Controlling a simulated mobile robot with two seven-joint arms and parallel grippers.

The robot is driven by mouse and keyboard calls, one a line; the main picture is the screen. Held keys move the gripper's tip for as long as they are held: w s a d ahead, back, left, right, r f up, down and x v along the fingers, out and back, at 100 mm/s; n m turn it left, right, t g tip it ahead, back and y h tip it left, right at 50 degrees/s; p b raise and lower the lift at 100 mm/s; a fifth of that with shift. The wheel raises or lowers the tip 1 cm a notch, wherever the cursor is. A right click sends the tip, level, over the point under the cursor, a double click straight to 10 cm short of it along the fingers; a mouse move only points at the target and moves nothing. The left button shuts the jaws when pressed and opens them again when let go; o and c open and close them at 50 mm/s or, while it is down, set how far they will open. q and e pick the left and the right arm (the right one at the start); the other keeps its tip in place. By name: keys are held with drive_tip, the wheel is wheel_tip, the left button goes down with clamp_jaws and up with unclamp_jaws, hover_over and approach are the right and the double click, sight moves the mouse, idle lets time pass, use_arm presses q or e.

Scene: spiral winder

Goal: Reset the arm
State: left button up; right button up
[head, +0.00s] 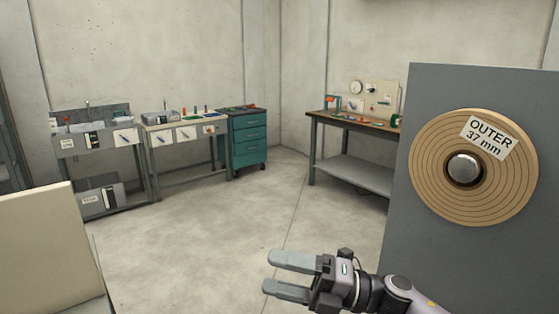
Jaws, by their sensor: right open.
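My right gripper (283,275) shows at the bottom middle of the head view. Its two grey fingers point left and are apart, with nothing between them. Its arm comes in from the lower right. To its upper right, a tan wound disc (437,178) with a label reading "OUTER 37 mm" sits around a metal hub (463,169) on a grey panel (425,90). The gripper is apart from the disc and lower than it in the picture. My left gripper is not in view.
A cream block-like surface (45,240) stands at the lower left. Benches with equipment (180,128) and a teal drawer cabinet (249,140) line the back wall. A workbench (350,170) stands behind the panel. The concrete floor (215,230) between them is clear.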

drive_tip(key=s+d+f+m+t+h, duration=0.2)
drive_tip(key=d+f+m+t+h, duration=0.25)
drive_tip(key=f+m+t, duration=0.55)
drive_tip(key=s+d+f+m+t+h, duration=0.2)
drive_tip(key=d+f+m+t+h, duration=0.3)
drive_tip(key=m, duration=1)
drive_tip(key=s+d+f+m+g+h, duration=0.3)
drive_tip(key=s+d+f+m+h, duration=0.1)
drive_tip(key=s+f, duration=0.4)
drive_tip(key=s+d+f+m+g+h, duration=0.4)
drive_tip(key=s+d+f+m, duration=0.1)
drive_tip(key=s+f, duration=0.3)
drive_tip(key=shift+d, duration=0.65)
drive_tip(key=shift+f, duration=0.1)
